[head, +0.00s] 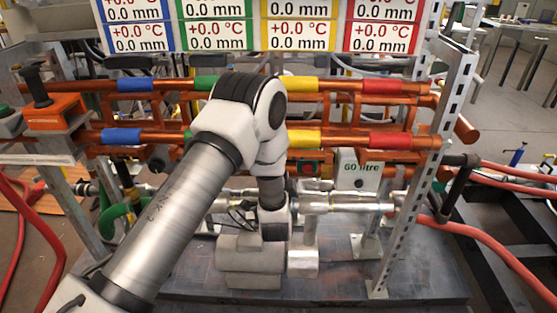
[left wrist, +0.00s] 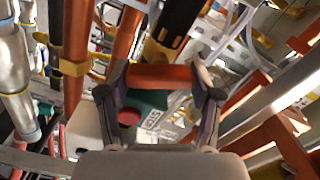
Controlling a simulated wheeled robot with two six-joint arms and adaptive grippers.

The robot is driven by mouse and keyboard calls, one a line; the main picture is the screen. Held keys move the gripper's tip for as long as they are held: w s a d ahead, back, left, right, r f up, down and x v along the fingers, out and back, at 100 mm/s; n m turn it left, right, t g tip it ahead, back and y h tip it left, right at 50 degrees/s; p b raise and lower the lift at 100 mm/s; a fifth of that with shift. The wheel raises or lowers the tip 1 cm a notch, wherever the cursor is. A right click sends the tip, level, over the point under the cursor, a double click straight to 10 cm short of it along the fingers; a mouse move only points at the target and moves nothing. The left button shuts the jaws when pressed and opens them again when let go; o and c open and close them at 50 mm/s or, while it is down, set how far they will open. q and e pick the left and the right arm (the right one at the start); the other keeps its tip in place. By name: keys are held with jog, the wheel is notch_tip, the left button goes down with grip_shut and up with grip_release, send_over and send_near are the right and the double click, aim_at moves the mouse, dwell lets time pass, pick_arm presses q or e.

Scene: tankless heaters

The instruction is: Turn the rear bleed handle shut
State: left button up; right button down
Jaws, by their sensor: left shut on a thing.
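My left gripper (left wrist: 160,95) shows in the left wrist view, with one dark finger on each side of an orange-red bar (left wrist: 160,77). The fingers are closed on the bar's two ends. I cannot tell for certain whether this bar is the rear bleed handle. A dark green part (left wrist: 146,98) and a round red knob (left wrist: 130,115) show just past it. In the head view my left arm comes in from the left and bends down in front of the pipes; its fingers and the bar are hidden there. My right gripper is in neither view.
Copper pipes (head: 345,85) with colored bands cross the rack. A white box marked 60 litre (head: 360,165) sits right of my arm. A steel upright (head: 420,170) and red hoses (head: 490,255) stand right. In the left wrist view, a black and yellow part (left wrist: 180,25) is close by.

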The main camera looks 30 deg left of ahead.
pick_arm(q)
jog(key=m+p, duration=0.2)
jog(key=m, duration=0.2)
jog(key=shift+p, duration=0.3)
dwell(0.4)
jog(key=o, duration=1.2)
jog(key=shift+f, duration=0.1)
jog(key=shift+c, duration=0.2)
jog(key=v, duration=1.2)
